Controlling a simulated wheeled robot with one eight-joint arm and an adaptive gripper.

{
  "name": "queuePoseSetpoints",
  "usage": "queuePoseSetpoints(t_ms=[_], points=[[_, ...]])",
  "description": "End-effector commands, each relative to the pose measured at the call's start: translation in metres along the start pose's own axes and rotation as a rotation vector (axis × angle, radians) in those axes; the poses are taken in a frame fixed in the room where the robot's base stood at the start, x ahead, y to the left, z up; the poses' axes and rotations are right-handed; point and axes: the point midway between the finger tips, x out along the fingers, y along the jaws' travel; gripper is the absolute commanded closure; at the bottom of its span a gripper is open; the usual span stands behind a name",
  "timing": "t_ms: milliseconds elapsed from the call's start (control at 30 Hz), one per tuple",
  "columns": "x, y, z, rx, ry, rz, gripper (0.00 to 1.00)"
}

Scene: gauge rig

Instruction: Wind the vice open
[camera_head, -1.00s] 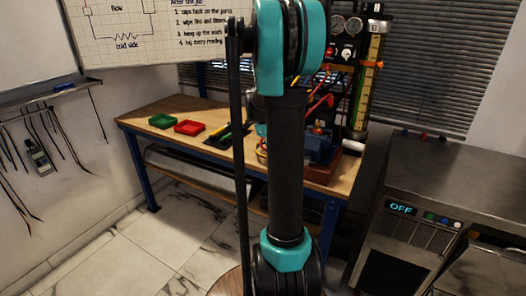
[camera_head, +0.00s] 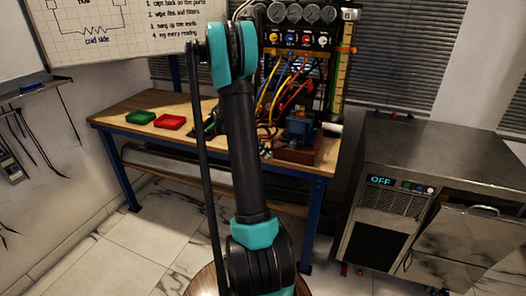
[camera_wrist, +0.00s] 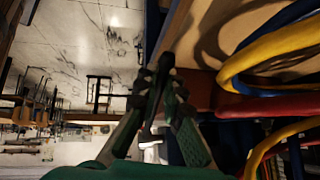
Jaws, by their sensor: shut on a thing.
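The vice (camera_head: 299,129) is blue and sits on a red-brown block at the right end of the workbench in the head view. My gripper shows in the wrist view (camera_wrist: 165,75), its two green and dark fingers drawn together at the tips. It is shut on a small dark part, most likely the vice handle, which the fingers largely hide. In the head view my arm covers part of the bench left of the vice, and the fingertips cannot be made out clearly.
A gauge panel (camera_head: 297,40) with yellow, red and blue hoses stands behind the vice; hoses (camera_wrist: 262,52) pass close right of my gripper. Green (camera_head: 139,117) and red (camera_head: 171,121) trays lie on the bench (camera_head: 120,108). A steel unit (camera_head: 400,205) reading OFF stands right.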

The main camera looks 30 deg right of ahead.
Motion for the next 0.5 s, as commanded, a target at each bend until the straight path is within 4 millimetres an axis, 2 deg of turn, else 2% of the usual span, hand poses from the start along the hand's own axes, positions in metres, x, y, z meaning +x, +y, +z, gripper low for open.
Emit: queuePoseSetpoints(t_ms=[33, 333, 367, 500], points=[[0.0002, -0.0064, 0.0000, 0.003, 0.003, -0.012, 1.00], [0.0002, -0.0068, -0.0005, 0.004, 0.004, -0.012, 1.00], [0.0002, -0.0068, -0.0005, 0.004, 0.004, -0.011, 0.88], [0.0002, -0.0054, -0.0004, 0.003, 0.003, -0.009, 0.71]])
